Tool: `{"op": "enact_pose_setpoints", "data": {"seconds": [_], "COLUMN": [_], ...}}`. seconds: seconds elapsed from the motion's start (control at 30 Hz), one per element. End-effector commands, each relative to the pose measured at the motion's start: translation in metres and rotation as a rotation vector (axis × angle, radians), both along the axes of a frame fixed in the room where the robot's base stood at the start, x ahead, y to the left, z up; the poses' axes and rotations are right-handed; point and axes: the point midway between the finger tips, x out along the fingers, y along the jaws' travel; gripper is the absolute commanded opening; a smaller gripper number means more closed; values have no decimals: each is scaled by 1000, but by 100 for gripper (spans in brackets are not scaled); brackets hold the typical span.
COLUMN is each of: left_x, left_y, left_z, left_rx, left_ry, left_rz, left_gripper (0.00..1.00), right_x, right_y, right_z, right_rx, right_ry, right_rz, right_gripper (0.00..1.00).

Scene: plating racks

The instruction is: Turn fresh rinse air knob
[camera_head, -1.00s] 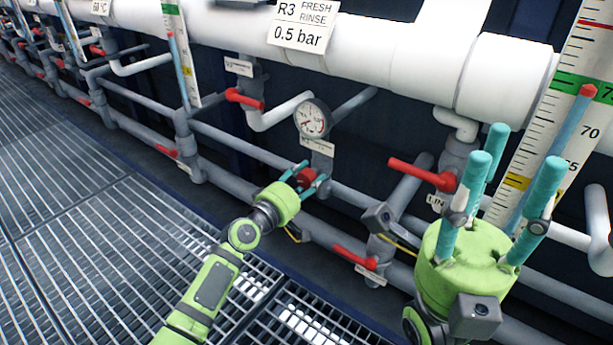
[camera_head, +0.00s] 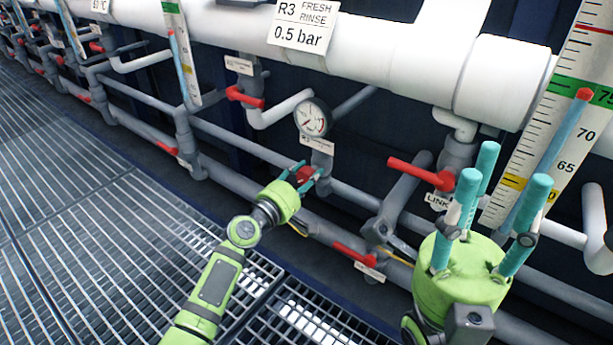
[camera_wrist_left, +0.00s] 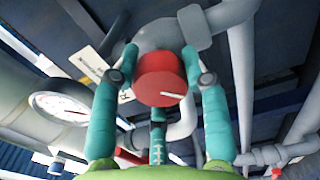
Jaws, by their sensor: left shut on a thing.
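The red round air knob (camera_head: 304,174) sits on the pipework below a round pressure gauge (camera_head: 312,118) and a small label. My left gripper (camera_head: 303,178) is shut on it, its teal fingers around the knob's sides. In the left wrist view the red knob (camera_wrist_left: 163,78) lies between the fingers, with a short white mark low on its face, right of centre. The gauge (camera_wrist_left: 60,107) shows at the left there. A sign (camera_head: 302,27) above reads R3 Fresh Rinse, 0.5 bar. My right gripper (camera_head: 497,205) is open and empty, fingers pointing up.
Red lever handles stand near: one (camera_head: 421,174) to the right, one (camera_head: 245,97) upper left, one (camera_head: 353,254) below. A ruled level scale (camera_head: 567,130) is behind my right gripper. Metal grating (camera_head: 80,230) covers the floor at left.

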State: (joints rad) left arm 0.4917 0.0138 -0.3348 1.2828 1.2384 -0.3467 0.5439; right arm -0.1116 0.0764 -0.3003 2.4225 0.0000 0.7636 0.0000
Motion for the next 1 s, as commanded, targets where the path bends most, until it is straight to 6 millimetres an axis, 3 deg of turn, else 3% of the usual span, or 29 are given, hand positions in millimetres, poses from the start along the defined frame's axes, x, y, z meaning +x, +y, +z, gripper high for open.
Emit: {"op": "enact_pose_setpoints", "data": {"seconds": [0.13, 0.17, 0.2, 0.23, 0.67, 1.0], "left_x": [-4, -4, -4, -4, -6, -53], "left_y": [-6, -6, -6, -6, 1, 36], "left_z": [-6, -6, -6, -5, -2, -4], "left_rx": [0, 0, 0, 1, 2, 2], "left_ry": [14, 14, 13, 13, 3, 7], "left_rz": [-17, -17, -17, -16, -7, -6], "left_gripper": [13, 50, 66, 70, 70, 70], "right_x": [0, 0, 1, 1, 0, 0], "right_y": [0, 0, 0, 0, 0, 0], "right_z": [0, 0, 0, 0, 3, 2], "right_rx": [-2, -2, -2, -2, -5, -2], "right_ry": [2, 2, 2, 2, -8, -5], "right_rz": [0, 0, 0, 0, -1, -1], "right_gripper": [40, 40, 40, 40, 40, 40]}}
